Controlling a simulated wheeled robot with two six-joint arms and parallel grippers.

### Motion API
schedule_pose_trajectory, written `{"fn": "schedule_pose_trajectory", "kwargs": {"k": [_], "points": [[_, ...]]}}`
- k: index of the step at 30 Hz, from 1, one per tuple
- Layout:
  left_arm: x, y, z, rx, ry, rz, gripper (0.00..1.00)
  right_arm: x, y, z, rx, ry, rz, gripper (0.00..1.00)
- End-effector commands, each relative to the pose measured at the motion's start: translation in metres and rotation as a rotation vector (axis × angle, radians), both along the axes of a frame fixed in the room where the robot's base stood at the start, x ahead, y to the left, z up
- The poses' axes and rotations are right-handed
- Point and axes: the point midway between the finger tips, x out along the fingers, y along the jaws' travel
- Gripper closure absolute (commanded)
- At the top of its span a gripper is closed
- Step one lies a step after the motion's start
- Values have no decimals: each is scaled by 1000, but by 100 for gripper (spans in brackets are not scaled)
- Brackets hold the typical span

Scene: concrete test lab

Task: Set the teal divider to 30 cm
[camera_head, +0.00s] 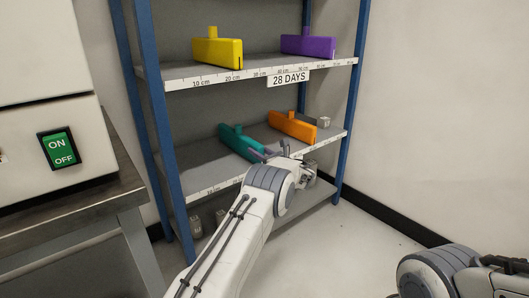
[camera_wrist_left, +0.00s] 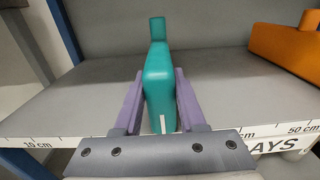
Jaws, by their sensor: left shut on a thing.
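The teal divider (camera_head: 240,143) stands upright on the middle shelf, left of the orange divider (camera_head: 292,126). In the left wrist view the teal divider (camera_wrist_left: 158,82) is between the two purple fingers of my left gripper (camera_wrist_left: 157,85), which is shut on it. A white line marks its front end, above the shelf's scale strip (camera_wrist_left: 75,138). The strip reads 10 cm to the left and 50 cm to the far right; my gripper hides the marks between. The head view also shows my left gripper (camera_head: 266,153) at the divider's front end. My right gripper is out of view.
The upper shelf holds a yellow divider (camera_head: 217,51) and a purple divider (camera_head: 308,46), with a "28 DAYS" label (camera_head: 289,78) on its edge. Blue posts (camera_head: 165,130) frame the rack. A metal bench (camera_head: 75,205) is at left.

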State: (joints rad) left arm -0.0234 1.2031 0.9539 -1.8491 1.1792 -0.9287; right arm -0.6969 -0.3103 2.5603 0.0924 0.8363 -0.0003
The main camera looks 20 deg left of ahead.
Motion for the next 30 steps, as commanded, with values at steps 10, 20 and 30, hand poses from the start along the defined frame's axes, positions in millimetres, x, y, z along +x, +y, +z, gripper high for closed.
{"fn": "schedule_pose_trajectory", "kwargs": {"k": [10, 20, 30], "points": [[0, 0, -1, 0, 1, -2, 30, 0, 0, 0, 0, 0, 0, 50], [-2, -5, 1, -1, 3, -4, 30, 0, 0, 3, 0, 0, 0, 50], [-30, -60, 3, -1, 4, -7, 30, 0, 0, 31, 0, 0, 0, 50]]}}
